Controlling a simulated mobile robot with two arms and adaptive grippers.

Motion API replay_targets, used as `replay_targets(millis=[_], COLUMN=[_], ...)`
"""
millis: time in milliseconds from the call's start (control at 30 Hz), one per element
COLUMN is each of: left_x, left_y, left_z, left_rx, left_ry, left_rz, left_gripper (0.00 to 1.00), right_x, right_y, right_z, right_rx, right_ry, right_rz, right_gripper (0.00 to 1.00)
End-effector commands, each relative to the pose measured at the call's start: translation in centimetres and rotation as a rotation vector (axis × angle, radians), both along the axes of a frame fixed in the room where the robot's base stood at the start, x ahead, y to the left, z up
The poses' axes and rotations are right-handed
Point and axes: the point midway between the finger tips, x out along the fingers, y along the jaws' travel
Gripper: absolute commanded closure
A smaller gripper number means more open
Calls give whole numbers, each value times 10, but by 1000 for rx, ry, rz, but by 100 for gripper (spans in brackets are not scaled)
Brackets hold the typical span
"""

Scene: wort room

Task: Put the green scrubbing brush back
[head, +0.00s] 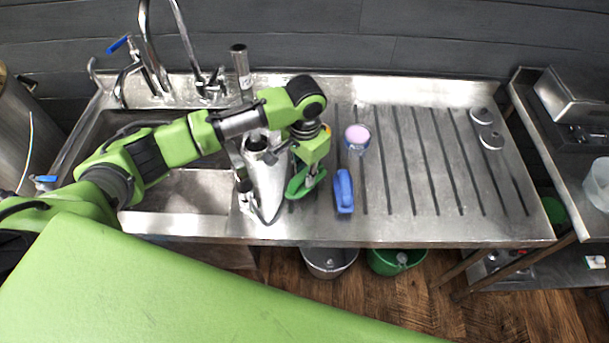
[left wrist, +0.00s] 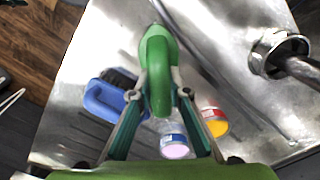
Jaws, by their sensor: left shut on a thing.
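My left gripper (head: 309,174) is over the steel drainboard (head: 420,180), shut on the green scrubbing brush (head: 298,189). In the left wrist view the brush (left wrist: 158,60) sits between the two fingers (left wrist: 160,90), its rounded green body pointing up the picture. Its bristles are not visible, and I cannot tell whether it touches the drainboard. A blue scrubbing brush (head: 344,192) lies on the drainboard just right of the gripper; its dark bristles show in the left wrist view (left wrist: 105,97). My right gripper is not in view.
A steel cylinder (head: 265,180) stands close left of the gripper, beside the sink (head: 185,190). A pink-topped container (head: 357,136) and a yellow-topped one (left wrist: 217,126) stand behind. Two steel discs (head: 487,128) lie far right. The drainboard's middle right is clear. Buckets (head: 398,260) stand below.

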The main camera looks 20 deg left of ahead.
Motion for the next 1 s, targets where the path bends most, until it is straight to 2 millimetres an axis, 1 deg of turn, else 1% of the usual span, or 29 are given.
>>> replay_targets(millis=[33, 133, 500, 533, 567, 600, 900, 1000], left_x=[-1, -1, -1, -1, -1, -1, -1, 0], left_y=[1, 1, 0, 0, 0, 0, 1, 1], left_z=[-6, -14, -18, -18, -18, -18, -18, -13], left_rx=[2, 2, 1, 1, 1, 1, 1, 1], left_ry=[2, 0, 0, 0, 0, 0, 0, -2], left_rz=[0, 0, 0, 0, 0, 0, 0, 0], left_gripper=[100, 100, 100, 78, 70, 67, 67, 67], right_x=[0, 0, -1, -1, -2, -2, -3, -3], right_y=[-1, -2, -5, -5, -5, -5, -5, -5], right_z=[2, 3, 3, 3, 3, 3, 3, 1], right_rx=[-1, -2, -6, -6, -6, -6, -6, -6], right_ry=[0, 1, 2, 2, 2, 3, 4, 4], right_rz=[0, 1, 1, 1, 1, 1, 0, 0], right_gripper=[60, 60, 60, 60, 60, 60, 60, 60])
